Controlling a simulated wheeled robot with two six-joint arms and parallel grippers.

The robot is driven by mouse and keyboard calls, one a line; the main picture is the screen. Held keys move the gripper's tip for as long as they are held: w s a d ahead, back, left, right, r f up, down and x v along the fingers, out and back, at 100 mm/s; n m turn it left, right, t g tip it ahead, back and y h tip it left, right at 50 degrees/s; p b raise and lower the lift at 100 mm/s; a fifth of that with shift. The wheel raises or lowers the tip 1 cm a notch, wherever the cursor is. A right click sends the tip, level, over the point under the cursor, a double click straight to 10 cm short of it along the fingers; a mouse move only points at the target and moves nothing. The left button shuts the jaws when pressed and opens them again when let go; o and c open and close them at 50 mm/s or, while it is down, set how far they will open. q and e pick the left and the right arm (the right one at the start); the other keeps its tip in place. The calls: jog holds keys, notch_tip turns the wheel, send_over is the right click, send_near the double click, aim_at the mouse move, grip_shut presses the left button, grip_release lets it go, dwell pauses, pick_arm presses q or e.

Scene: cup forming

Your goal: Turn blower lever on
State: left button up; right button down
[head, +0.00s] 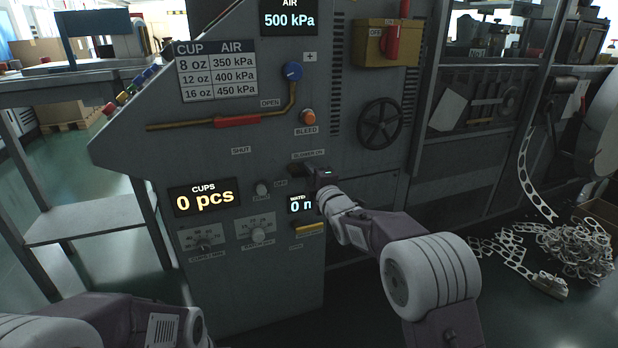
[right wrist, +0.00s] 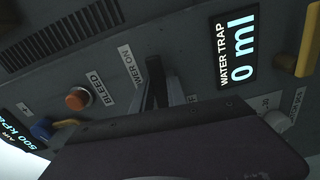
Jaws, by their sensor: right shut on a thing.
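The blower lever sits on the front of the grey machine, just below its "BLOWER ON" label (head: 308,155).
The orange bleed button (head: 308,117) is above my right gripper. The water trap display (head: 301,204) is partly covered by my arm, with a yellow handle (head: 310,229) below it. The red-sleeved air lever (head: 237,121) is up left. Scrap webbing (head: 575,250) lies at right.

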jog(key=shift+n, duration=0.5)
jog(key=shift+r, duration=0.1)
jog(key=c, duration=1.3)
grip_release()
jog(key=shift+p+v, duration=1.4)
jog(key=shift+v, duration=3.15)
jog(key=shift+r, duration=0.15)
